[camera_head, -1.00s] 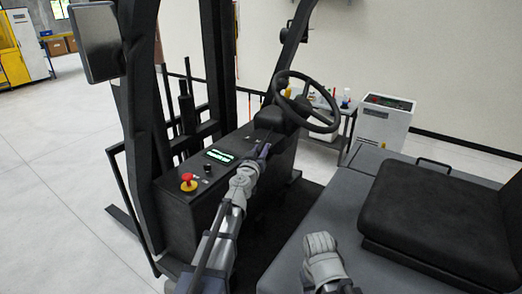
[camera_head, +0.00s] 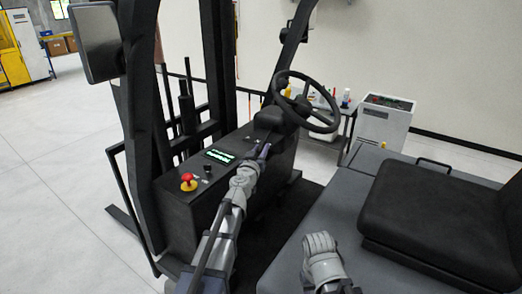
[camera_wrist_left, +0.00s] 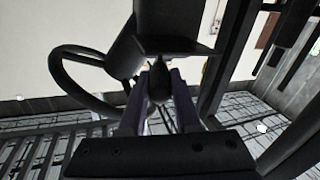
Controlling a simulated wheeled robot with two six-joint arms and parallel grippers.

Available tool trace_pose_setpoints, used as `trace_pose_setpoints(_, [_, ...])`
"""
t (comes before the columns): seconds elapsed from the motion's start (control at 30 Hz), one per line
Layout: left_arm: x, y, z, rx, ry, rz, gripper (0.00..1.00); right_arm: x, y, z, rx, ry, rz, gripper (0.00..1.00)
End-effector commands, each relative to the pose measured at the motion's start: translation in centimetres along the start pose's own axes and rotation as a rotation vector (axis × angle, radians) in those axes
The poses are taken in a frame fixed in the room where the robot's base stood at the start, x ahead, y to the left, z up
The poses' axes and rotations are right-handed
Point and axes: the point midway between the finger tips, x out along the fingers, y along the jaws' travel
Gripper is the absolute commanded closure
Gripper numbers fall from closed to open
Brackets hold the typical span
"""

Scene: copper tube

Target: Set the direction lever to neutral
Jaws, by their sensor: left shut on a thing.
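My left gripper (camera_head: 264,151) is at the side of the dark steering column (camera_head: 284,122), below the steering wheel. In the left wrist view, its two purplish fingers (camera_wrist_left: 160,100) stand on either side of a dark, pointed lever end (camera_wrist_left: 159,76) just under the column housing. The gripper is shut on this direction lever. In the head view the lever is small and mostly hidden by the gripper, so its exact position is hard to tell.
The steering wheel (camera_head: 307,102) is just above and to the right of my left gripper. The dash panel (camera_head: 200,192) carries a red emergency button (camera_head: 188,182) and a lit green display (camera_head: 219,156). A black seat (camera_head: 440,215) is at the right. The mast (camera_head: 140,120) stands at the left.

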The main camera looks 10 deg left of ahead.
Motion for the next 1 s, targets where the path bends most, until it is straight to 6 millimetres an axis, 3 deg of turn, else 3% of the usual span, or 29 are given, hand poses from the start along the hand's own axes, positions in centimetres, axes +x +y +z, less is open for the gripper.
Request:
trace_pose_setpoints(0.27, [0.1, -0.6, -0.1, 0.000, -0.003, 0.018, 1.00, 0.0, 0.0, 0.0, 0.000, 0.000, 0.000, 0.50])
trace_pose_setpoints(0.7, [1.1, -5.2, -1.0, -0.001, -0.055, 0.267, 1.00, 0.0, 0.0, 0.0, 0.000, 0.000, 0.000, 0.50])
trace_pose_setpoints(1.0, [0.9, -5.6, -1.1, -0.001, -0.063, 0.311, 1.00, 0.0, 0.0, 0.0, 0.000, 0.000, 0.000, 0.50])
